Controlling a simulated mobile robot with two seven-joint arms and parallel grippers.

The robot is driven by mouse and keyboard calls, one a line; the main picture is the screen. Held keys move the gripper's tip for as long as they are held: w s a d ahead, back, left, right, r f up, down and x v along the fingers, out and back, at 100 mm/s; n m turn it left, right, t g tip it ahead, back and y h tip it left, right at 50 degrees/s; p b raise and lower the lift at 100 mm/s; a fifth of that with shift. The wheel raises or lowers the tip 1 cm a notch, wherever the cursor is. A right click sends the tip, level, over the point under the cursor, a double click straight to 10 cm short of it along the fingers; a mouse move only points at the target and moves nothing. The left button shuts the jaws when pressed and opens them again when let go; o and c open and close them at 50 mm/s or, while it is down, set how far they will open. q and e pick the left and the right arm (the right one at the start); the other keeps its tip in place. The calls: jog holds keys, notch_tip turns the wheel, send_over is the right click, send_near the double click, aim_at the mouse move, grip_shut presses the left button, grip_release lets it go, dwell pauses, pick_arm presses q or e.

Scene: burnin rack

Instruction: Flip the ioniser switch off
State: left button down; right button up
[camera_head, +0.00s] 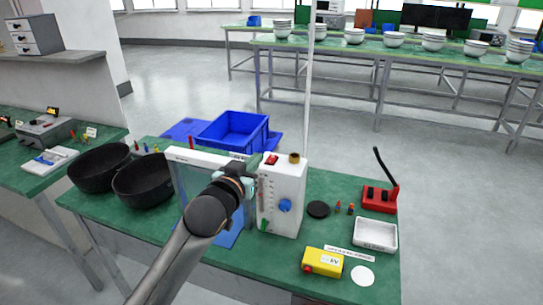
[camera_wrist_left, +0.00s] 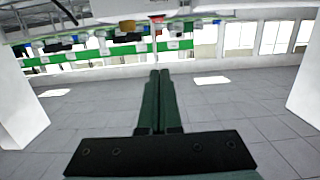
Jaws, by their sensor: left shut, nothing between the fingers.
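A white upright box (camera_head: 283,200), which I take for the ioniser, stands on the green bench. It has a red switch (camera_head: 271,159) and a brass-coloured cap (camera_head: 294,157) on top, and a blue knob on its front. The switch's on or off position is too small to tell. My left gripper (camera_head: 248,186) is at the box's left side, below the switch; I cannot tell whether it touches. In the left wrist view its dark green fingers (camera_wrist_left: 158,75) are shut and empty. A small red patch near the top edge there may be the switch. My right gripper is out of view.
A white-topped frame (camera_head: 200,156) stands just left of the box. Two black bowls (camera_head: 144,181) are further left, and a blue bin (camera_head: 233,131) behind. A black disc (camera_head: 318,209), red stand (camera_head: 380,198), white tray (camera_head: 375,235) and yellow meter (camera_head: 322,262) lie to the right.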

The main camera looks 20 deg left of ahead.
pick_arm(q)
jog(key=shift+w, duration=0.1)
jog(key=p, duration=0.1)
send_over(270, 163)
jog(key=shift+s+f, duration=0.3)
jog(key=shift+f, duration=0.3)
jog(key=shift+w+f, duration=0.25)
jog(key=shift+f, duration=1.8)
